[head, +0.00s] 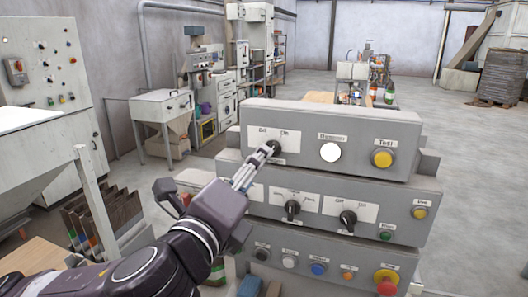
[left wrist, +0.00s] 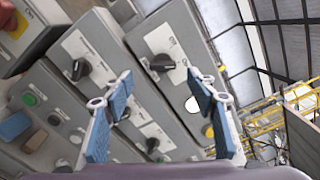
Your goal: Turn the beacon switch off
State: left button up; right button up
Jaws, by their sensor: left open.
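A grey control panel (head: 330,115) stands in front of me in stacked tiers. Its top tier bears a black rotary switch (head: 273,147) on a white plate at the left, beside a white lamp (head: 330,152) and a yellow button (head: 382,158). The plate has two short position labels; I cannot read which one the knob points to. My left gripper (head: 256,160) is at this switch, partly covering its plate. In the left wrist view the open fingers (left wrist: 158,80) stand either side of the black knob (left wrist: 162,63), apart from it. My right gripper is not in view.
The middle tier has two more black knobs (head: 292,208) (head: 348,218), close below. The bottom tier holds several buttons and a red mushroom button (head: 386,280). A white cabinet (head: 45,90) stands at the left. The floor right of the panel is clear.

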pick_arm(q)
jog(key=p+x, duration=0.2)
jog(key=x, duration=0.5)
jog(key=shift+w+d+r, duration=0.15)
jog(key=shift+w+d, duration=0.05)
jog(key=shift+c, duration=0.4)
jog(key=c, duration=1.1)
